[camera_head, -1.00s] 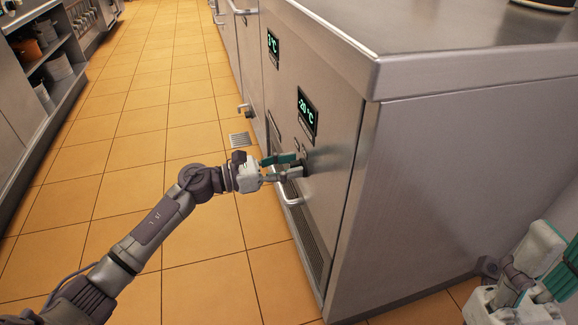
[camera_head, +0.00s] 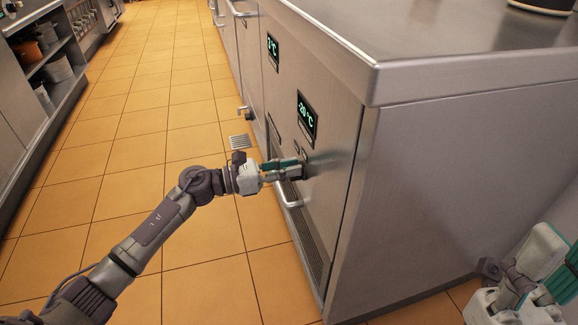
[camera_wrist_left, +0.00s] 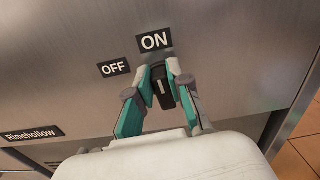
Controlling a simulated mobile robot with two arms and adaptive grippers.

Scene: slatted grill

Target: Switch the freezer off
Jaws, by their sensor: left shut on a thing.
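The freezer (camera_head: 340,190) is a steel counter unit whose front carries a lit display (camera_head: 307,118) reading -20 °C. My left gripper (camera_head: 300,168) is at the freezer front below that display. In the left wrist view my left gripper (camera_wrist_left: 160,82) is shut on a dark rotary knob (camera_wrist_left: 162,92), with one finger on each side of it. The knob's pale mark points up, towards the ON label (camera_wrist_left: 155,40). The OFF label (camera_wrist_left: 114,68) is to the upper left of the knob. My right gripper (camera_head: 525,290) is at the lower right, partly cut off, away from the freezer front.
A second display (camera_head: 272,49) is farther along the counter front. A handle (camera_head: 290,196) lies just below my left gripper. A Rimehollow plate (camera_wrist_left: 34,134) is at the left wrist view's lower left. Shelves with pots (camera_head: 60,68) stand left; the tiled floor (camera_head: 150,120) between is clear.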

